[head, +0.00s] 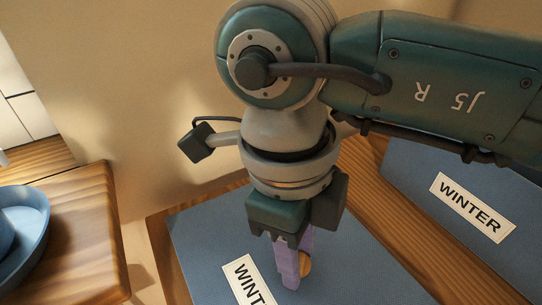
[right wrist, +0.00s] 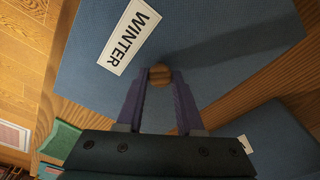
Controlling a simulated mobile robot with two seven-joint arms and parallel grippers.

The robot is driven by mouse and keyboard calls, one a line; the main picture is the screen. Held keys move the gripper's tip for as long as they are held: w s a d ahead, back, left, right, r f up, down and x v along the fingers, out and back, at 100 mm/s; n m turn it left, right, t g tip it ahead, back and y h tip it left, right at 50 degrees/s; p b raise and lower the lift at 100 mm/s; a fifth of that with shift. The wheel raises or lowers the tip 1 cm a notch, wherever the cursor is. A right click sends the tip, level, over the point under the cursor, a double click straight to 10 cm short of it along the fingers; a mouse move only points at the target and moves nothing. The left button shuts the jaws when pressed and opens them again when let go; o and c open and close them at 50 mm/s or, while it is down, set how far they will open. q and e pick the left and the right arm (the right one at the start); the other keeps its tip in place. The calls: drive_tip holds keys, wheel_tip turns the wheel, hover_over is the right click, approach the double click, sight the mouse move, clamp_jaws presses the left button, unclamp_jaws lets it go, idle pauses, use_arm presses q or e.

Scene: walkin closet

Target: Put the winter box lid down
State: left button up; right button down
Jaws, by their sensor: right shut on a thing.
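A blue panel, the lid (head: 205,238), bears a white WINTER label (head: 249,280) and a round wooden knob (head: 305,265). My right gripper (head: 292,275) points down with its purple fingers shut on the knob. In the right wrist view the fingertips (right wrist: 162,80) close around the knob, and the lid (right wrist: 215,35) extends beyond them. The lid lies over a wooden surface; whether it touches it or hangs just above, I cannot tell. A second blue panel (head: 410,170) with a WINTER label (head: 472,207) is at the right. My left gripper is out of view.
Wood (head: 372,185) shows between the two blue panels. At the left stands a wooden top (head: 90,225) with a blue bowl-like object (head: 25,215) on it. A beige wall rises behind. The right wrist view shows a plank floor (right wrist: 25,60) and a green object (right wrist: 62,140).

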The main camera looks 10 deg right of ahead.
drive_tip(key=shift+f, duration=0.2)
drive_tip(key=c, duration=0.5)
unclamp_jaws()
drive_tip(key=shift+r, duration=0.1)
drive_tip(key=shift+c, duration=0.2)
